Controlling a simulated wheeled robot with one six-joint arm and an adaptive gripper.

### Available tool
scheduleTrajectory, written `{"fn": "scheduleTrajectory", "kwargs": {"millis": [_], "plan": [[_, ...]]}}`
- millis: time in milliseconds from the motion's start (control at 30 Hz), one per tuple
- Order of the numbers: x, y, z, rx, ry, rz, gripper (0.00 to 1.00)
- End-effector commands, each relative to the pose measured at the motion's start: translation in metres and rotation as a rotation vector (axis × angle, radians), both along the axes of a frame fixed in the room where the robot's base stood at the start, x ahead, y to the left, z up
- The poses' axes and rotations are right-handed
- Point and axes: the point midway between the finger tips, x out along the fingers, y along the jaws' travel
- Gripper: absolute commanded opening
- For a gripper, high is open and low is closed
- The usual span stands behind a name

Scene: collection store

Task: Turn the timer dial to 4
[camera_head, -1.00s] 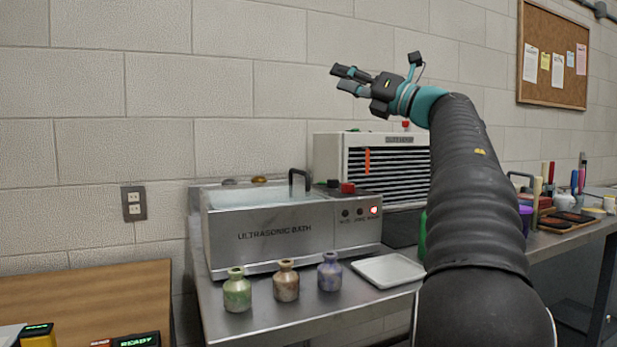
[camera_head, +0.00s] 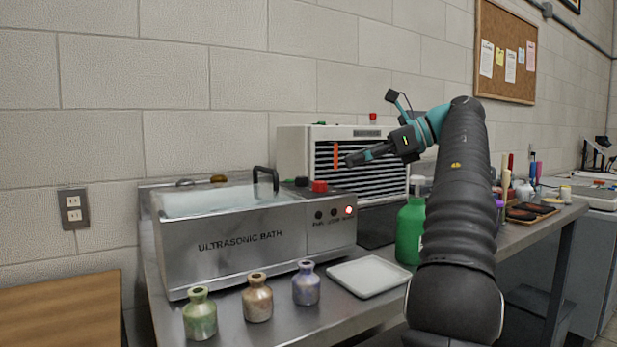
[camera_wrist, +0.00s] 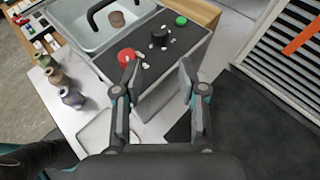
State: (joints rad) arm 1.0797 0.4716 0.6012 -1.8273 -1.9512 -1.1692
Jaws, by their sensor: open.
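The timer dial is a black knob (camera_wrist: 160,37) ringed by small white marks on the dark top panel of the ultrasonic bath (camera_wrist: 145,72). The marks are too small to read, so its setting cannot be told. In the head view the dial (camera_head: 301,181) shows small beside a red button (camera_head: 319,186). In the wrist view the red button (camera_wrist: 127,56) lies to its left and a green button (camera_wrist: 181,20) to its right. My gripper (camera_wrist: 158,72) is open and empty, above and apart from the panel, with the dial beyond its fingertips. It also shows in the head view (camera_head: 354,158).
A louvred white cabinet with an orange strip (camera_head: 336,156) stands behind the bath. A black handle (camera_head: 265,175) rises from the basin. Three small bottles (camera_head: 257,298), a white tray (camera_head: 368,277) and a green bottle (camera_head: 410,232) stand in front and to the right.

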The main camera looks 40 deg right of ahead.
Motion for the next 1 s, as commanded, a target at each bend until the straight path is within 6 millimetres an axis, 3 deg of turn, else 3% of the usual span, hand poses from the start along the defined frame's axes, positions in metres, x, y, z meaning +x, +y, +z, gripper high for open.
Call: {"fn": "scheduleTrajectory", "kwargs": {"millis": [600, 1000], "plan": [[0.068, 0.062, -0.036, 0.001, -0.001, 0.005, 0.41], [0.078, 0.070, -0.042, 0.001, -0.002, 0.003, 0.41]]}}
